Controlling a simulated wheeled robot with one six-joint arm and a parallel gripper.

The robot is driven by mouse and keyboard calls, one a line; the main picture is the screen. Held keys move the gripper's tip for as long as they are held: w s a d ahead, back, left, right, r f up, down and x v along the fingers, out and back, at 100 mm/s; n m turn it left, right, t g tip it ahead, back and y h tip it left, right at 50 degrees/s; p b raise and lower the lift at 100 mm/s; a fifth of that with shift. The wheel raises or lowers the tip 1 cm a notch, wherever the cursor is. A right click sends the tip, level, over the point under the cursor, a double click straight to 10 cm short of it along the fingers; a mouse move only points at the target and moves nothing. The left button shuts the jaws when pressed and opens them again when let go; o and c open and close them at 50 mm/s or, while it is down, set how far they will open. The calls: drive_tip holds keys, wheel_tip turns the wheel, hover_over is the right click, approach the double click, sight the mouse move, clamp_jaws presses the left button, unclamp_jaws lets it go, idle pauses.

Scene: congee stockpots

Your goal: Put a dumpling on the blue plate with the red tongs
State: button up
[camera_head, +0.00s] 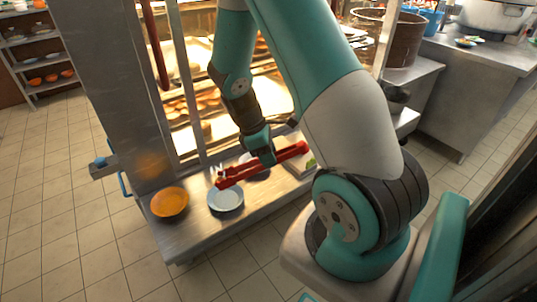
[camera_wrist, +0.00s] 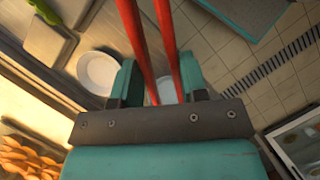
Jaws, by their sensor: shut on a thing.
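My gripper (camera_head: 262,157) is shut on the red tongs (camera_head: 292,152) and holds them above the steel counter. In the wrist view, the tongs' two red arms (camera_wrist: 137,40) run up from between my gripper's fingers (camera_wrist: 160,88). The blue plate (camera_head: 226,200) sits near the counter's front edge, just below the tongs' left end, and looks empty. Small pale shapes show beside that end; I cannot tell whether one is a dumpling. A white plate (camera_wrist: 98,72) shows left of my gripper in the wrist view.
An orange plate (camera_head: 170,203) sits left of the blue plate. Behind is a lit cabinet with trays of food (camera_head: 192,104); a steel post (camera_head: 120,75) stands at left. A large brown pot (camera_head: 388,38) is at the back right. Tiled floor in front is clear.

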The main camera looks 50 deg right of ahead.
wheel_tip(320, 180, down, 5)
drive_tip(key=b, duration=0.4)
drive_tip(key=shift+r, duration=0.1)
drive_tip(key=o, duration=0.9)
drive_tip(key=shift+c, duration=0.2)
wheel_tip(320, 180, up, 10)
drive_tip(key=p, duration=1)
drive_tip(key=shift+c, duration=0.2)
